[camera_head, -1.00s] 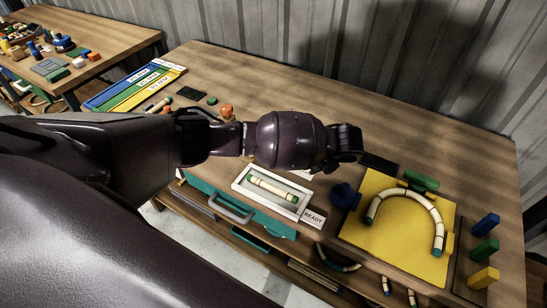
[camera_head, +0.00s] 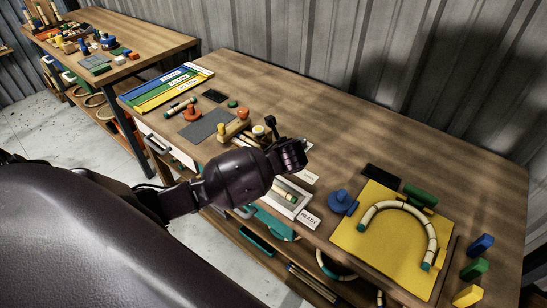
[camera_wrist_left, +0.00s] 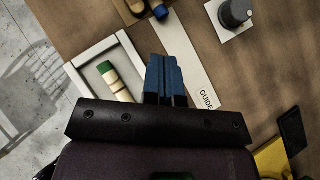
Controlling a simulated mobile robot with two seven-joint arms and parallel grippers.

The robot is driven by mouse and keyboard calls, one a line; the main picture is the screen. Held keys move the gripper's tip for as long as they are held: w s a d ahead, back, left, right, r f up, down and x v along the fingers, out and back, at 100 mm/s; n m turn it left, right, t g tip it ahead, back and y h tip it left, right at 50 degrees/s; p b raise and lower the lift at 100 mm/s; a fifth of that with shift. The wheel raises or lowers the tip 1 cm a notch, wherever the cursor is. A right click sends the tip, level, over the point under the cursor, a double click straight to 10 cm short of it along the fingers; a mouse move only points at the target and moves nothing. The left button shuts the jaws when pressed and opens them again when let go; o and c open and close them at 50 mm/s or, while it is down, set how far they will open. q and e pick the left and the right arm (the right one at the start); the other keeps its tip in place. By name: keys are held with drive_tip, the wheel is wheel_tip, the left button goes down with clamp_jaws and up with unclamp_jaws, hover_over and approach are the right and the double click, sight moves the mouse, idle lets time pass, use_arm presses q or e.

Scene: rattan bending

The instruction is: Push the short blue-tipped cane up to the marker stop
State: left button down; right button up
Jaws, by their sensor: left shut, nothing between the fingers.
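In the left wrist view a cane end with a blue tip (camera_wrist_left: 160,11) shows at the top edge, beside a wooden piece; the rest of it is cut off. A dark round knob (camera_wrist_left: 235,12) on a white plate stands to its right; I cannot tell whether it is the marker stop. A white strip marked GUIDE (camera_wrist_left: 196,72) runs beside my left gripper (camera_wrist_left: 163,58). The gripper's blue fingers are together and empty, apart from the blue tip. In the head view my left wrist hides part of the bench there. My right gripper is not in view.
A white tray (camera_head: 300,207) holds a green-tipped cane (camera_head: 283,194) near the bench's front edge. A yellow board (camera_head: 360,245) carries a bent cane (camera_head: 400,205). A wooden fixture (camera_head: 235,129) stands beyond my wrist.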

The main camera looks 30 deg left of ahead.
use_arm(q)
drive_tip(key=x, duration=0.8)
drive_tip(key=shift+w+a+f+b, duration=0.1)
drive_tip(key=shift+f+b, duration=0.1)
drive_tip(key=shift+b, duration=0.1)
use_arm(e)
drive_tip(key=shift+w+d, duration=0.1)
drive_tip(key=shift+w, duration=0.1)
use_arm(q)
drive_tip(key=shift+w, duration=0.1)
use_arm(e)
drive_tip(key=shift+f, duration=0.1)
